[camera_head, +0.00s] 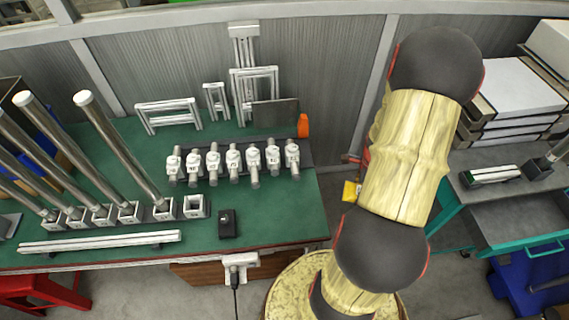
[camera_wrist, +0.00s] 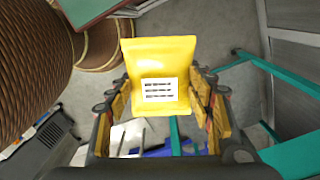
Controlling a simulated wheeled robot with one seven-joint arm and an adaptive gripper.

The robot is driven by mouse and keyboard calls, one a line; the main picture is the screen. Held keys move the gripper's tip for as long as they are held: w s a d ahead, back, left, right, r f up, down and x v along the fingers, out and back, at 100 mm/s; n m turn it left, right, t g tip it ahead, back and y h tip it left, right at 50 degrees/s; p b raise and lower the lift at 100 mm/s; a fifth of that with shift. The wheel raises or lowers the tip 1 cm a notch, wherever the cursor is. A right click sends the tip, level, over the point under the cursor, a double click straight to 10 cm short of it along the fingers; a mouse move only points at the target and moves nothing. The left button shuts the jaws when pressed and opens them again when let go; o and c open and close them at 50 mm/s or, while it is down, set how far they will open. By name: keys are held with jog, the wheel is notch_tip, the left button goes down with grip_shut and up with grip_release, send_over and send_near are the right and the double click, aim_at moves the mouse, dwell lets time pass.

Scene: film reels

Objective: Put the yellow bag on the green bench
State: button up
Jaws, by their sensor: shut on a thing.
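The yellow bag (camera_wrist: 160,62) is held between the fingers of my gripper (camera_wrist: 162,105) in the wrist view. It has a white label with dark print facing the camera. In the head view a small part of the yellow bag (camera_head: 350,192) shows at the left edge of my arm, and most of the gripper is hidden behind the arm. The green bench (camera_head: 270,215) stands at the left in the head view. The bag is just right of the bench's right edge, over the gap beside it. A corner of the bench also shows at the top left of the wrist view (camera_wrist: 88,10).
On the bench stand several metal tubes (camera_head: 120,142), a row of white valve fittings (camera_head: 233,160), an orange bottle (camera_head: 303,126) and a small black box (camera_head: 228,224). Bare green surface lies right of the box. A teal-framed table (camera_head: 500,205) stands at the right.

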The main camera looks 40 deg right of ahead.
jog(key=b, duration=0.3)
send_over(303, 198)
jog(key=shift+s+f, duration=0.25)
jog(key=shift+f, duration=0.5)
jog(key=shift+d+f, duration=0.1)
jog(key=shift+f, duration=0.3)
notch_tip(303, 198, down, 5)
jog(key=shift+r+b, duration=0.2)
jog(key=shift+b, duration=0.95)
jog(key=shift+w+f, duration=0.15)
jog(key=shift+w, duration=0.05)
jog(key=o, duration=1.2)
